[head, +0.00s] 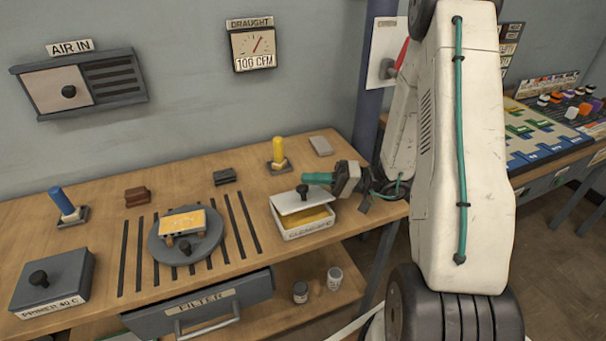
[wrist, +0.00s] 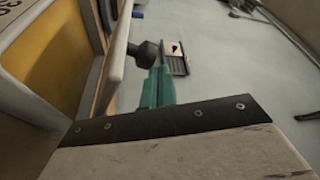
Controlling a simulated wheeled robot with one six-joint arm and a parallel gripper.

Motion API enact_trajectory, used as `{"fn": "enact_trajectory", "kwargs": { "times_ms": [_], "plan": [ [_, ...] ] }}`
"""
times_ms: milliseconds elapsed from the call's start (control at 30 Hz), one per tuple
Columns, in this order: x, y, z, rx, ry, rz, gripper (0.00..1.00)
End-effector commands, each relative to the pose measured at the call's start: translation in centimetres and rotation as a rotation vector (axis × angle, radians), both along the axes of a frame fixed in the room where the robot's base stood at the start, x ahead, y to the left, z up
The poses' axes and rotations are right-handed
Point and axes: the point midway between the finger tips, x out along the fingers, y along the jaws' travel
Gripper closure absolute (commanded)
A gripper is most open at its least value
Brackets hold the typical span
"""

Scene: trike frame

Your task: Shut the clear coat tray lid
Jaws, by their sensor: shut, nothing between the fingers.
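The clear coat tray (head: 306,233) is a white box with a label on its front, standing on the bench near its right end. Yellow contents show inside it, also in the wrist view (wrist: 52,42). Its white lid (head: 303,205) stands open, tilted up at the back, with a dark knob (head: 302,190). In the wrist view the lid (wrist: 118,50) is seen nearly edge-on, with its knob (wrist: 146,54) beside my fingertips. My gripper (head: 306,178), with teal fingers, is shut and empty just behind the knob. I cannot tell whether they touch.
A yellow-handled tool (head: 278,152) and a grey block (head: 321,146) stand behind the tray. A round turntable (head: 162,246) with a yellow-topped piece is to the left. A grey primer box (head: 52,280) is at far left. The filter drawer (head: 205,305) juts out below.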

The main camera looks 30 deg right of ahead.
Motion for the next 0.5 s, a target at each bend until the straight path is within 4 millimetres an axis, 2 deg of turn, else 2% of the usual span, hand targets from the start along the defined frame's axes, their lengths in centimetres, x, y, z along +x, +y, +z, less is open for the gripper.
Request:
{"fn": "enact_trajectory", "kwargs": {
  "times_ms": [500],
  "plan": [
    [-1.9,-0.4,-2.6,0.002,0.003,-0.012,1.0]
  ]
}}
